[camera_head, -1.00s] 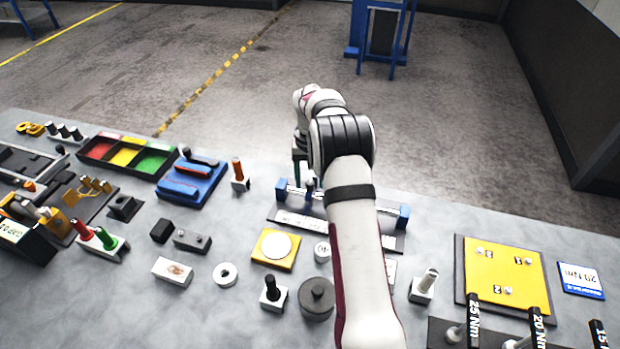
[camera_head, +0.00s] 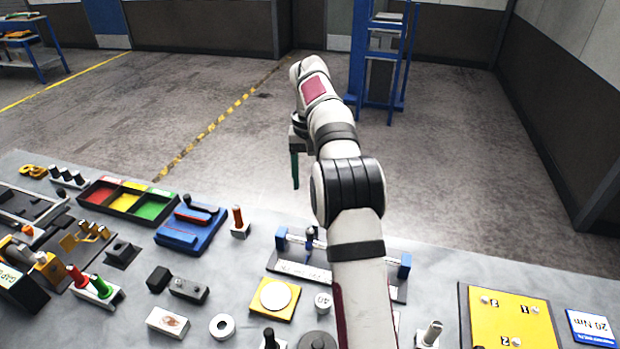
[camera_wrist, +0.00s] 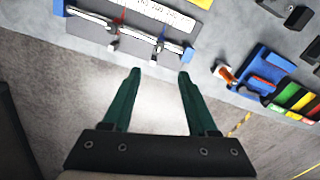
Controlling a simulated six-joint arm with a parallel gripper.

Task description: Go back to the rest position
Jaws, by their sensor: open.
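My gripper (camera_wrist: 158,75) shows in the wrist view with its two green fingers spread apart and nothing between them. In the head view my gripper (camera_head: 295,184) hangs beyond the far edge of the table, pointing down, with one green finger showing. It is raised and apart from everything on the table. The wrist view looks down past the fingertips at the floor and the table's edge.
The grey table (camera_head: 235,275) holds a rail fixture with blue ends (camera_head: 281,238), a blue block fixture (camera_head: 192,226), a tray with red, yellow and green compartments (camera_head: 128,200) and a yellow numbered board (camera_head: 512,318). A blue stand (camera_head: 380,60) is on the floor behind. Open floor surrounds my gripper.

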